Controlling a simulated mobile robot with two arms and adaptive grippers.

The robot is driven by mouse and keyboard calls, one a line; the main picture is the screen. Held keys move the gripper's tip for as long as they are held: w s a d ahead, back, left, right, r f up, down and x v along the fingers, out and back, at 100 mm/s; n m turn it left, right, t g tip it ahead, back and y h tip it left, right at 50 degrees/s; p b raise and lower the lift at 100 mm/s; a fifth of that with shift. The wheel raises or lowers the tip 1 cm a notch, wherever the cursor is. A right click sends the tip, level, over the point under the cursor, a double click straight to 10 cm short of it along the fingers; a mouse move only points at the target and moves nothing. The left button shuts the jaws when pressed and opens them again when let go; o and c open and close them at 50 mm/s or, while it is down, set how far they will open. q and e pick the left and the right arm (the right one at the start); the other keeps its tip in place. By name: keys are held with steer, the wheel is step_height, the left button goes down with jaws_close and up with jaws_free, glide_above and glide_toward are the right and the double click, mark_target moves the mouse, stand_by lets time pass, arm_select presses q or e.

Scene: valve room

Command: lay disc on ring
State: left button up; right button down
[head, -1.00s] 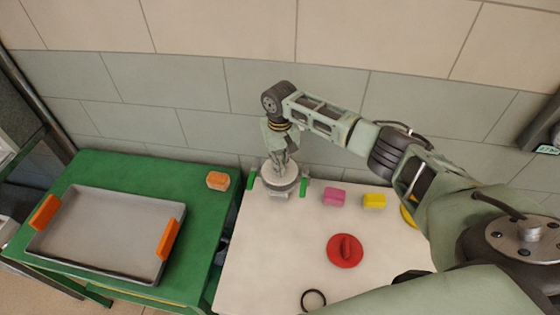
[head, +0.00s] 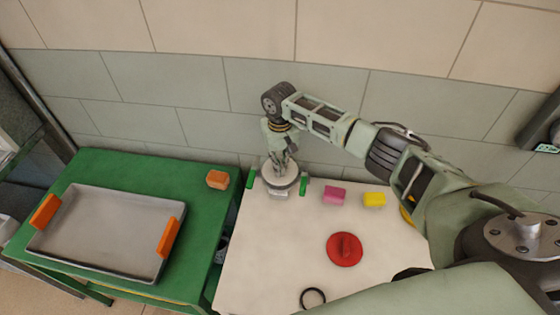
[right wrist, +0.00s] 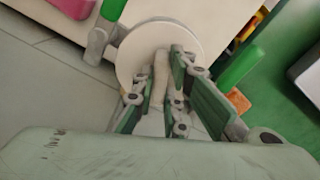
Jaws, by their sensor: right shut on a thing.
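My right gripper (head: 283,161) points down at the back left of the white table and is shut on the upright handle of a white disc (head: 272,174). In the right wrist view the fingers (right wrist: 167,92) close around the pale handle, and the disc (right wrist: 132,62) lies beyond them. The disc is over a round grey fixture (head: 281,194) with green grips at its sides; whether it touches cannot be told. A red disc with a handle (head: 344,250) lies flat on the table. A dark ring (head: 313,298) lies near the front. My left gripper is not in view.
Pink (head: 334,195) and yellow (head: 374,200) blocks stand right of the fixture. On the green table (head: 120,167) are an orange block (head: 217,180) and a grey tray (head: 98,232) with orange handles. A tiled wall (head: 190,75) stands close behind.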

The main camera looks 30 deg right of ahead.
steer(key=shift+r, duration=0.1)
steer(key=c, duration=1.7)
jaws_free()
steer(key=shift+o, duration=0.3)
steer(key=o, duration=0.4)
steer(key=shift+c, duration=0.2)
step_height(320, 180, up, 5)
steer(key=p, duration=0.5)
steer(key=shift+r+p, duration=1)
steer(key=shift+p, duration=0.1)
